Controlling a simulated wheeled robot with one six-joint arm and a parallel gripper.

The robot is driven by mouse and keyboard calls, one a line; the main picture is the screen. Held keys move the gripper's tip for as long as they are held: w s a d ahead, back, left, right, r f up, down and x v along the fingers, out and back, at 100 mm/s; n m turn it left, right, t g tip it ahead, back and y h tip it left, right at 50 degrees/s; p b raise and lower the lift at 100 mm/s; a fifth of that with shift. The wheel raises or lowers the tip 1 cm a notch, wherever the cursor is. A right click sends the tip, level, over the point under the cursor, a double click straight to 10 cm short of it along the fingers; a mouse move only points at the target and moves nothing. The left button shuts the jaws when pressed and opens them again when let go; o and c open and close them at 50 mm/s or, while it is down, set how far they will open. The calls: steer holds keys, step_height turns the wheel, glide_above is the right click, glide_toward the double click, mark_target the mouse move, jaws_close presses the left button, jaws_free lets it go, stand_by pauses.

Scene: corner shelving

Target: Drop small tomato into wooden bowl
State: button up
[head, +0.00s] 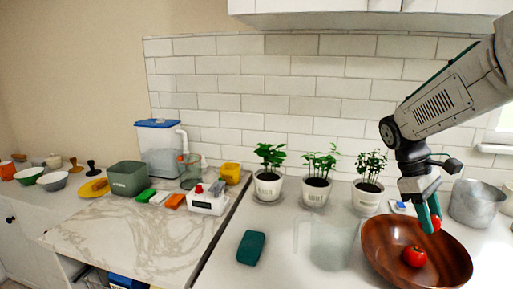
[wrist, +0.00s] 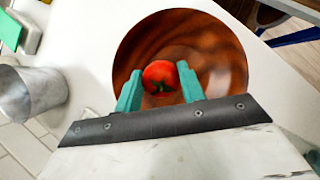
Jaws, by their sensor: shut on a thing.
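The wooden bowl (head: 375,245) is a wide, dark reddish-brown bowl on the counter at the lower right of the head view. In the wrist view the bowl (wrist: 215,35) lies beyond my fingertips. My gripper (head: 430,216) points down over the bowl, its teal fingers shut on a small red tomato (head: 437,223) near the rim's height. In the wrist view my gripper (wrist: 158,86) has red between its fingers. Another red tomato (head: 415,257) rests inside the bowl. In the wrist view the red shapes overlap, so their outlines are hard to separate.
Three potted plants (head: 317,188) stand behind the bowl along the tiled wall. A metal pot (head: 475,203) stands to the bowl's right, close by. A dark green block (head: 251,247) lies to the left, with clear counter between it and the bowl.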

steer(key=shift+w+f, duration=0.1)
steer(key=shift+w, duration=0.15)
steer(key=shift+w+f, duration=0.1)
steer(key=shift+f, duration=2.8)
steer(key=o, duration=1.1)
steer(key=shift+c, duration=0.2)
steer(key=shift+r, duration=0.1)
steer(key=v, duration=0.7)
steer(key=shift+r, duration=0.3)
